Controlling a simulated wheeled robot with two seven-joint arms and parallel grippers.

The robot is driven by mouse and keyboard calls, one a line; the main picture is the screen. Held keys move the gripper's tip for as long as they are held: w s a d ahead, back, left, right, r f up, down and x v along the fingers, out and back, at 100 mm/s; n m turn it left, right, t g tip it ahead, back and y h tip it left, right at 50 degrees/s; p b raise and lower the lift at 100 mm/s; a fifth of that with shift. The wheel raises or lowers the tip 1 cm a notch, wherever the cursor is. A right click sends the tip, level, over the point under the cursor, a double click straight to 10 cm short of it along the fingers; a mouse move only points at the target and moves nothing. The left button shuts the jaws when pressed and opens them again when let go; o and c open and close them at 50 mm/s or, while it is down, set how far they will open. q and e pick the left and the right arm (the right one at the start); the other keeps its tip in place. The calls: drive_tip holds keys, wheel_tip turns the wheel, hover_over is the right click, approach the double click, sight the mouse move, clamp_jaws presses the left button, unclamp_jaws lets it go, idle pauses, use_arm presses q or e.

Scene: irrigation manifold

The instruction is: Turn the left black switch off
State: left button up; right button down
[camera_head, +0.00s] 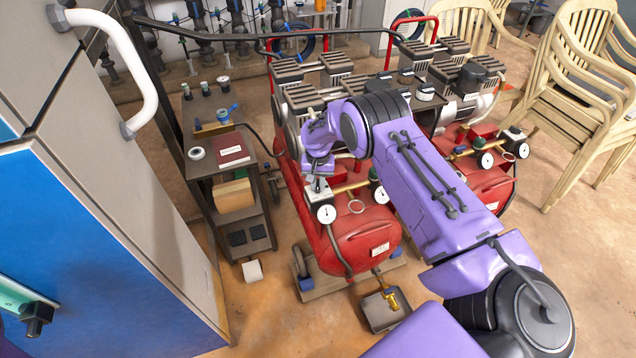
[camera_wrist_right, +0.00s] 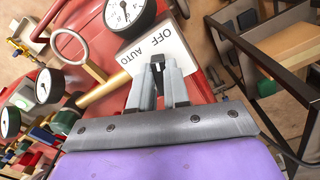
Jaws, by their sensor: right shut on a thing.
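The left black switch (camera_wrist_right: 158,60) stands on a white box (camera_wrist_right: 160,38) marked OFF and AUTO, on the left red compressor. My right gripper (camera_wrist_right: 161,78) is shut on this switch; its two grey fingers lie on either side of it. In the head view the same white box (camera_head: 321,203) with a round gauge sits on top of the red tank (camera_head: 352,240), and my right gripper (camera_head: 317,170) reaches it from above. The switch is mostly hidden there.
A second red compressor (camera_head: 484,190) with its own switch box (camera_head: 513,140) stands to the right. A dark shelf cart (camera_head: 247,196) stands to the left, beside a blue and grey cabinet (camera_head: 90,250). Stacked chairs (camera_head: 575,95) are at the right.

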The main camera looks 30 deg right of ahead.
sight(318, 186)
drive_tip(key=shift+m, duration=0.9)
drive_tip(key=c, duration=1.1)
unclamp_jaws()
drive_tip(key=shift+r, duration=0.1)
wheel_tip(318, 186, up, 10)
drive_tip(key=shift+r, duration=0.2)
drive_tip(key=shift+w+a, duration=0.1)
